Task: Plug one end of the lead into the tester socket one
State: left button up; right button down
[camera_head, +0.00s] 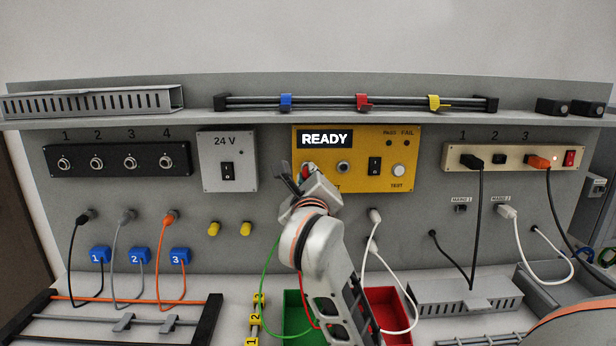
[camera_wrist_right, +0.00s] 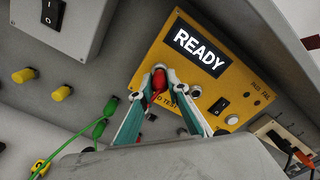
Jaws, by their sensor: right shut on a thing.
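The yellow tester (camera_head: 390,145) reads READY on its display; it also shows in the wrist view (camera_wrist_right: 232,109). My right gripper (camera_head: 299,174) is at the tester's left socket, which it mostly hides. In the wrist view my right gripper (camera_wrist_right: 170,80) is shut on a red plug (camera_wrist_right: 159,79), an end of the red lead (camera_head: 303,288). The plug is at the panel below the display; I cannot tell whether it is seated. The second socket (camera_head: 343,168) is empty, just right of the gripper; in the wrist view it is beside a finger (camera_wrist_right: 196,91). My left gripper is out of view.
Green plugs (camera_wrist_right: 100,129) with a green lead (camera_head: 266,275) are at the wall left of my arm. A green bin (camera_head: 292,300) and a red bin (camera_head: 384,294) stand below. White leads (camera_head: 368,262) hang right of my arm. A 24 V box (camera_head: 228,180) is left of the tester.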

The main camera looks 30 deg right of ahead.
jog(key=shift+w+d, duration=0.3)
jog(key=shift+w, duration=0.15)
dwell(0.8)
jog(key=c, duration=1.9)
grip_release()
jog(key=shift+a, duration=0.1)
jog(key=v, duration=1.2)
jog(key=shift+f, duration=0.1)
